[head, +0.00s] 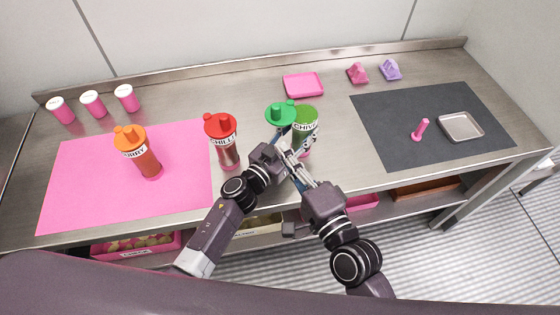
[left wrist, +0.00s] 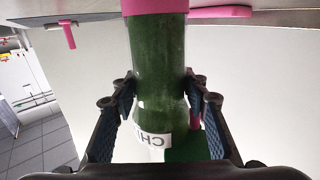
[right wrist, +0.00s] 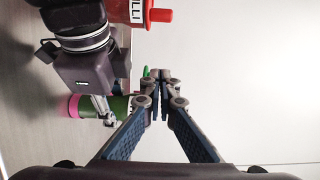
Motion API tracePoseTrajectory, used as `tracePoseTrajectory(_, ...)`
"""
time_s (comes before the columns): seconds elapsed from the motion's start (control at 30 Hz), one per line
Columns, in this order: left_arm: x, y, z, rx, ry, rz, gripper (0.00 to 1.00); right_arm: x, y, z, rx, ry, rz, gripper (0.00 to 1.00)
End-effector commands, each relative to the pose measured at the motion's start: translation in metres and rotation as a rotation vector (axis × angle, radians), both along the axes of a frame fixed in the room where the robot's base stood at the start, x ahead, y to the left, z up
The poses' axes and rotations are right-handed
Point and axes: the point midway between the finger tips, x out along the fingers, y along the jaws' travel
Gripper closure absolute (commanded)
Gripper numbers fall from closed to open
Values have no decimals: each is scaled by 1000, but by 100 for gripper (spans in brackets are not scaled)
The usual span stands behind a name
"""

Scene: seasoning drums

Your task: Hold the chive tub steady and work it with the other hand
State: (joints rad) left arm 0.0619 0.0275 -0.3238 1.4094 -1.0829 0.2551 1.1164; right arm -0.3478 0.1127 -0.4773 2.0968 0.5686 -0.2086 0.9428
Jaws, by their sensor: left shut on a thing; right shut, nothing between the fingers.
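The chive tub (head: 307,128) is a green cylinder with a white label and pink base, near the front of the counter. Its top shows a round green surface. A brighter green lid with a knob (head: 280,112) is offset left of that top; I cannot tell whether they are joined. My left gripper (left wrist: 160,88) is shut on the tub, a finger on each side in the left wrist view. My right gripper (right wrist: 160,80) is shut and empty, its fingertips close to some green in the right wrist view. In the head view its fingers are in front of the tub.
The chilli drum (head: 224,140) stands close left of the tub, the curry drum (head: 141,153) on a pink mat (head: 80,190). White-topped pink cups (head: 93,104) stand at back left. A dark mat (head: 390,115) at right bears a metal tray (head: 460,126) and pink peg (head: 420,129).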

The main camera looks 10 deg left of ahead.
Motion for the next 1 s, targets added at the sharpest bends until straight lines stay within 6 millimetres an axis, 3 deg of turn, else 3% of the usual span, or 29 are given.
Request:
tracePoseTrajectory(0.1,0,1,0,1,1,1,92,-17,4,-1,1,3,1,100)
tracePoseTrajectory(0.3,0,0,0,0,0,1,92,-28,7,0,0,-1,-1,100)
tracePoseTrajectory(0.8,0,0,0,0,0,1,92,-29,7,0,-9,-6,-1,100)
tracePoseTrajectory(1.0,0,0,0,0,0,1,92,-30,-1,-3,-175,-101,-22,100)
